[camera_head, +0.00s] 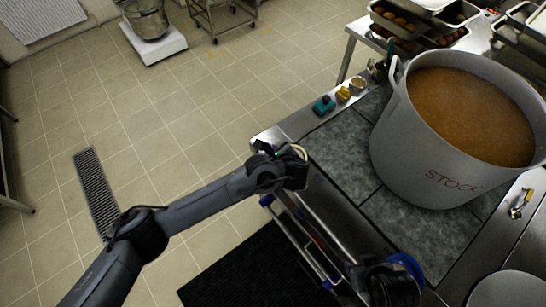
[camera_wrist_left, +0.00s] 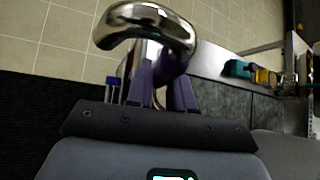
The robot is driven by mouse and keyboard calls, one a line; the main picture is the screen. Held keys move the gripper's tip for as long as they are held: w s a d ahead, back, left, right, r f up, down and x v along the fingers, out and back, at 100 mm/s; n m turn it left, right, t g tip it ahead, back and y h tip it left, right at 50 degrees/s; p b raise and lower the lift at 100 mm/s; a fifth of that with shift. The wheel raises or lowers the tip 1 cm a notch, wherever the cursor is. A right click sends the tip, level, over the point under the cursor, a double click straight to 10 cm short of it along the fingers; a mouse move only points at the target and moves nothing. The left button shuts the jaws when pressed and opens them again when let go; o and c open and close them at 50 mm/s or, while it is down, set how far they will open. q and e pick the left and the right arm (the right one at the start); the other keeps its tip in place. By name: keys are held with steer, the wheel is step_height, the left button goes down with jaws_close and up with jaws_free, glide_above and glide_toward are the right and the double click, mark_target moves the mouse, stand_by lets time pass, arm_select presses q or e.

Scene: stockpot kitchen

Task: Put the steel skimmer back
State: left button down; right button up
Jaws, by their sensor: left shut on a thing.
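My left gripper (camera_head: 297,168) is at the front left corner of the stove, over its front edge. In the left wrist view its purple fingers (camera_wrist_left: 164,80) are shut on a shiny curved steel piece (camera_wrist_left: 150,18), which looks like the hooked handle end of the steel skimmer. In the head view only a small pale loop (camera_head: 299,151) of it shows at the gripper. The skimmer's bowl is not visible. The large stockpot (camera_head: 415,150), marked STOCK and full of brown broth, stands on the stove to the right of the gripper.
A front rail (camera_head: 310,245) with blue ends runs along the stove below my gripper. Teal (camera_head: 323,105) and yellow (camera_head: 343,94) items sit on the steel ledge. A black mat (camera_head: 245,275) covers the floor in front. Trays (camera_head: 400,25) stand behind the pot.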

arm_select(q)
step_height(320, 180, down, 3)
steer(key=shift+f, duration=0.3)
steer(key=c, duration=1)
jaws_free()
